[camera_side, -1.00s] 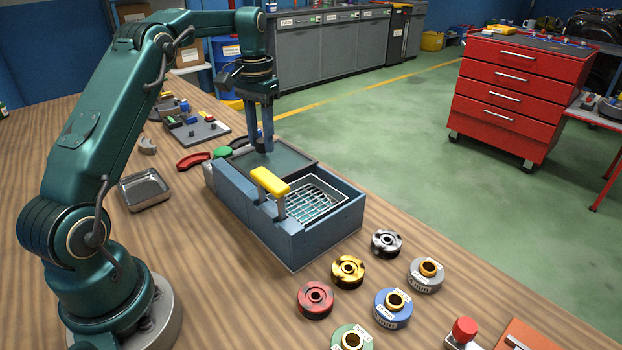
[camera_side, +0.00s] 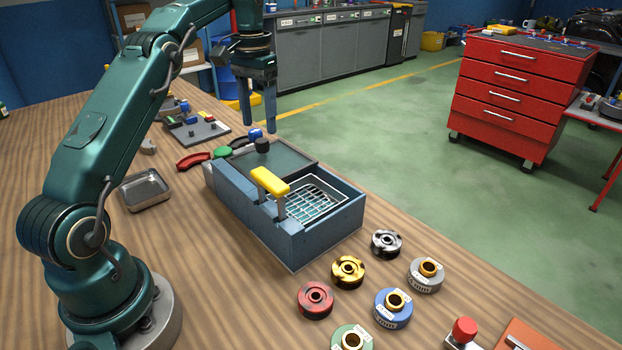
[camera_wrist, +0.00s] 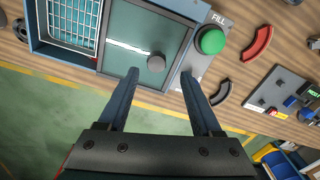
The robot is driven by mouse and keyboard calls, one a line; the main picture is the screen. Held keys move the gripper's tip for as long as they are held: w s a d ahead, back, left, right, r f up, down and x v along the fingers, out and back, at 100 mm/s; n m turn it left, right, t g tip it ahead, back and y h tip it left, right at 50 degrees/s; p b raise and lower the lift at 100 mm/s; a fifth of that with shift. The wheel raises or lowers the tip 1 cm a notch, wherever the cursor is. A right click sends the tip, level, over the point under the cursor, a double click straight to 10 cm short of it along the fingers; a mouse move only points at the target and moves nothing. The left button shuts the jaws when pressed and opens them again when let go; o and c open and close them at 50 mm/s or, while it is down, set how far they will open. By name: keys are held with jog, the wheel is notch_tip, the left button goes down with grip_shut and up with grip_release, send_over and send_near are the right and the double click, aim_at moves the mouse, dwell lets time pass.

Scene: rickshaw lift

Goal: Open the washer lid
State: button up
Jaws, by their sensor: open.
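The washer (camera_side: 285,243) is a blue-grey box on the wooden bench. Its dark green sliding lid (camera_side: 280,163) covers the far part of the box, and the near part is uncovered, showing a wire basket (camera_side: 312,200) inside. A black knob (camera_side: 262,145) stands on the lid. My gripper (camera_side: 259,127) is open and empty above the knob, clear of it. In the wrist view, the lid (camera_wrist: 128,28) and knob (camera_wrist: 156,63) show beyond and between my open fingertips (camera_wrist: 160,74).
A yellow-topped handle (camera_side: 269,181) rises at the washer's near side. A green button (camera_wrist: 211,40) sits beside the lid by the FILL label. A metal tray (camera_side: 145,190) lies left of the washer. Several round parts, including a red one (camera_side: 315,299), stand in front of it.

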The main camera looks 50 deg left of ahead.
jog(key=shift+r, duration=0.55)
jog(key=shift+d, duration=0.1)
jog(key=s+d+r+m+t, duration=0.1)
jog(key=s+d+r+t, duration=0.15)
jog(key=d+r, duration=0.4)
jog(key=s+d+r+m+t, duration=0.1)
jog(key=s+d+r+m, duration=0.1)
jog(key=s+d+r, duration=0.4)
jog(key=s+d+f+t, duration=0.2)
jog(key=s+d+f, duration=0.4)
jog(key=s+f, duration=0.4)
notch_tip(320, 180, down, 3)
jog(key=shift+d+r, duration=0.15)
jog(key=shift+d, duration=0.2)
